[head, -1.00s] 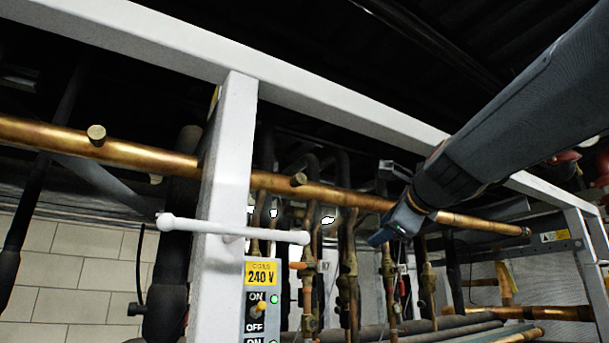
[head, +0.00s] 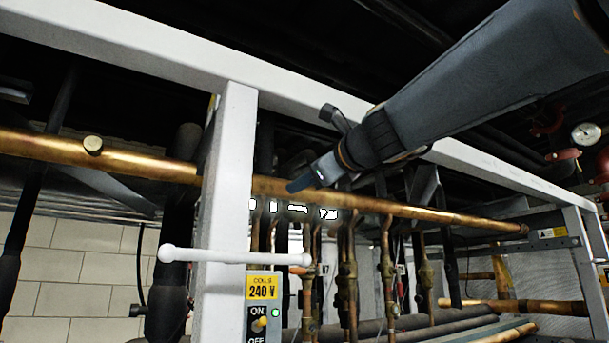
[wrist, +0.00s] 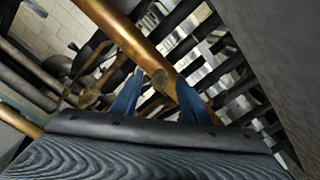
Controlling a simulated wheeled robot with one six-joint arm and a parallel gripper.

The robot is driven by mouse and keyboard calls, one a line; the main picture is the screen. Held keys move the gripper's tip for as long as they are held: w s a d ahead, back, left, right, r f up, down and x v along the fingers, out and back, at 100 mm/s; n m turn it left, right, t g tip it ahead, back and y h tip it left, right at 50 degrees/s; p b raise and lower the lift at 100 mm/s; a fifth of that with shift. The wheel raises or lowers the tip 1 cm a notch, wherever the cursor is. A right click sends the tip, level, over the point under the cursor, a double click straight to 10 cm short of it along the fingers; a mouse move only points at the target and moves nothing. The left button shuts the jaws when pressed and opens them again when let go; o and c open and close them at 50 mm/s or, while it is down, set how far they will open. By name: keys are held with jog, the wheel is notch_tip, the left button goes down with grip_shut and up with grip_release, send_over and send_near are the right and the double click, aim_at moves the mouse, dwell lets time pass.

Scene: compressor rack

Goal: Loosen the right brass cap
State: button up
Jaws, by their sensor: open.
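The copper pipe (head: 420,211) runs across the rack behind the white post. My gripper (head: 298,184) is open at this pipe, just right of the post. The right brass cap is hidden behind my gripper in the head view. In the wrist view my two blue fingers (wrist: 161,78) stand apart at the copper pipe (wrist: 128,35). A brass-coloured piece shows between their tips; I cannot tell clearly whether it is the cap or pipe. Another brass cap (head: 93,145) sits on the pipe left of the post.
The white post (head: 229,150) and top beam (head: 330,121) frame the rack close to my arm. A white bar (head: 235,257) crosses the post below the pipe. A 240 V switch panel (head: 262,300) with a green light is on the post. Several thin vertical pipes stand behind.

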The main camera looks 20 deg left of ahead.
jog(key=shift+w+a, duration=0.15)
jog(key=shift+a, duration=0.05)
grip_shut()
dwell(0.3)
